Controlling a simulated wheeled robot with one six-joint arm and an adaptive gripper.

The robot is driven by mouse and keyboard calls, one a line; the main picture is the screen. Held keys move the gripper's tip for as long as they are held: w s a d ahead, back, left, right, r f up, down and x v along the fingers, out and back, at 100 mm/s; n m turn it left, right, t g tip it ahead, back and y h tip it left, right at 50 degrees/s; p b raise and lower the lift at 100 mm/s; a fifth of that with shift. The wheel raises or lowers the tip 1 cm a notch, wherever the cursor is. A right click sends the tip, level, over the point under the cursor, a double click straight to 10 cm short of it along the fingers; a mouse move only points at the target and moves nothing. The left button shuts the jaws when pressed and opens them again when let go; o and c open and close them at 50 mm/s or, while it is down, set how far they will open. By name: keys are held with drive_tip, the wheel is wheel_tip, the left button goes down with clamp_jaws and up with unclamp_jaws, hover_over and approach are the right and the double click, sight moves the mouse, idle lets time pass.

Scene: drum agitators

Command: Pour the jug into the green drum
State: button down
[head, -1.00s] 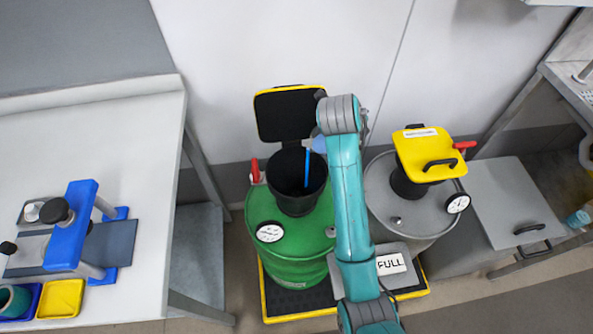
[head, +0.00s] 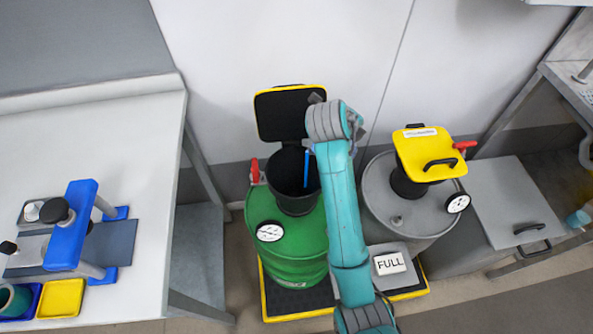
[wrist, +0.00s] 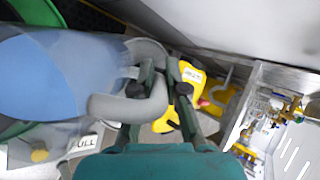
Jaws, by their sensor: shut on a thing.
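The green drum (head: 290,240) stands upright with its black lid (head: 280,115) swung open and a black funnel (head: 297,205) on top. A thin blue streak (head: 307,170), like a stream of liquid, runs down into the funnel. The jug (wrist: 60,85) is clear, tilted and holds blue liquid; it fills the left of the wrist view. In the head view my arm hides nearly all of it, above the funnel. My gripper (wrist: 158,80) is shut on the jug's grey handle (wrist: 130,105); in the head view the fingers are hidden.
A grey drum (head: 405,215) with a yellow-lidded funnel (head: 430,150) stands right of the green one. A FULL sign (head: 390,263) is on a grey box in front. A white bench (head: 100,140) is at left. A wall is close behind the drums.

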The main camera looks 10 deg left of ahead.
drive_tip(key=shift+s+a+r+n+t+h+p, duration=0.25)
drive_tip(key=shift+a+t+h, duration=0.15)
drive_tip(key=shift+t+h, duration=0.15)
drive_tip(key=shift+s+a+r+n+t+h+p, duration=0.15)
drive_tip(key=shift+s+a+t+h+p, duration=0.1)
drive_tip(key=shift+a+t+h, duration=0.3)
idle(3.1)
drive_tip(key=shift+s+a+r+n+t+h, duration=0.15)
drive_tip(key=shift+s+a+r+t+h, duration=0.1)
drive_tip(key=shift+r+h, duration=0.15)
drive_tip(key=shift+s+a+r+n+t+h, duration=0.15)
drive_tip(key=shift+r+t+h, duration=0.15)
drive_tip(key=shift+r, duration=0.15)
idle(1.1)
drive_tip(key=shift+s+a+t+h, duration=0.2)
drive_tip(key=shift+s+a+h, duration=0.15)
drive_tip(key=shift+a, duration=0.3)
drive_tip(key=shift+s+a+t+h, duration=0.15)
drive_tip(key=shift+s+a+h, duration=0.15)
drive_tip(key=shift+a, duration=0.35)
drive_tip(key=shift+s+a+r+n+t+b, duration=0.15)
drive_tip(key=shift+s+a+n+t+b, duration=0.05)
drive_tip(key=shift+a+n+t+b, duration=0.1)
